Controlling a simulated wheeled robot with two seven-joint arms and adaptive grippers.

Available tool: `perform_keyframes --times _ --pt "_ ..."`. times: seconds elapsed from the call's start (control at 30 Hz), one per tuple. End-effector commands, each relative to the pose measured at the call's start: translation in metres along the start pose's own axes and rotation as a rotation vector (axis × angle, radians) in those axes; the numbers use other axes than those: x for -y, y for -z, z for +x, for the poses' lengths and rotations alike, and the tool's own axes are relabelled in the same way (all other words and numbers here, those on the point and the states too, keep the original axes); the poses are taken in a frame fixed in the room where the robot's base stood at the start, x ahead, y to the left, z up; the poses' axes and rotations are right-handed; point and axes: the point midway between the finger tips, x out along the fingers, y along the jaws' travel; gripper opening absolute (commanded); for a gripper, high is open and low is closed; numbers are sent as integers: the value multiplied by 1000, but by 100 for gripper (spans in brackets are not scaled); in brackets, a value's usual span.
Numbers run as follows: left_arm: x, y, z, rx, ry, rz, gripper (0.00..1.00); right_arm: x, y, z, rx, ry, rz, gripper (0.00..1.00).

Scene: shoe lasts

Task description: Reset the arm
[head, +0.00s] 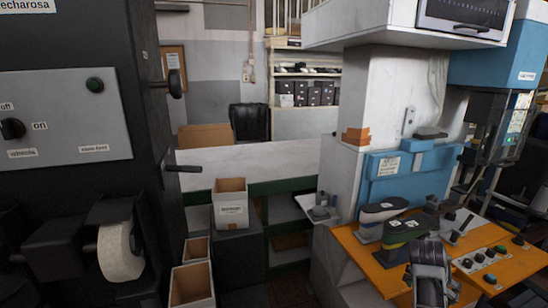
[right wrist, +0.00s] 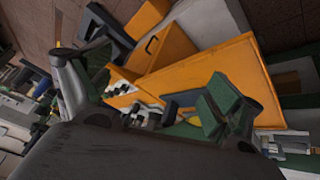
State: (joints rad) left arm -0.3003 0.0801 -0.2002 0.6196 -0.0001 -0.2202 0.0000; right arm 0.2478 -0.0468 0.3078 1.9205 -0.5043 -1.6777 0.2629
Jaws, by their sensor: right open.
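Two shoe lasts stand side by side on the orange worktop (head: 370,262) at the right of the head view. My right gripper (head: 430,278) is at the front of the worktop, nearer to me than the lasts. In the right wrist view it (right wrist: 142,78) is open, its fingers spread to left and right, with nothing visibly held. Orange panels (right wrist: 215,85) and green parts show beyond it; I cannot tell whether those are lasts. My left gripper is out of view.
A control panel with buttons (head: 484,262) lies on the right of the worktop. A white and blue machine (head: 375,120) rises behind it. Open cardboard boxes (head: 230,204) stand left of centre. A dark machine with a white roll (head: 120,252) fills the left side.

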Motion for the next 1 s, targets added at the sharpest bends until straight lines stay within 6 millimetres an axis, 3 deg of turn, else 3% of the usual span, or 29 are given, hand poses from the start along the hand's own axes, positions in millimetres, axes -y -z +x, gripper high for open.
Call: perform_keyframes --times 0.57,1.0 --pt "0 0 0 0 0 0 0 18 -103 -9 -14 119 -314 92" --pt "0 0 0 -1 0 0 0 32 -198 -34 20 262 -552 92"
